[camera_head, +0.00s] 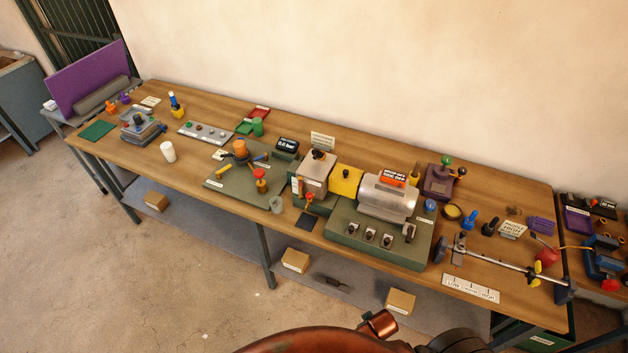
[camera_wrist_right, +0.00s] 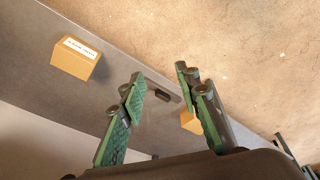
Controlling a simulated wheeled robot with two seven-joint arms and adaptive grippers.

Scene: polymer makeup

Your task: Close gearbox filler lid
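A light metal box that looks like the gearbox (camera_head: 316,178) stands on the green base near the middle of the bench, left of a yellow guard (camera_head: 346,182). A dark fitting (camera_head: 318,155) sits on its top; it is too small to tell whether this is the filler lid or whether it is open. My right gripper (camera_wrist_right: 160,78) is open and empty in the right wrist view, with its two green-padded fingers apart. Boxes on the lower shelf show beyond it, not the gearbox. My left gripper is not in view.
A silver motor (camera_head: 388,198) stands right of the yellow guard. A small red-topped valve (camera_head: 309,197) stands in front of the gearbox. A clear cup (camera_head: 276,204) and a red-knobbed valve (camera_head: 260,178) stand to its left. Cardboard boxes (camera_wrist_right: 75,58) lie on the lower shelf.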

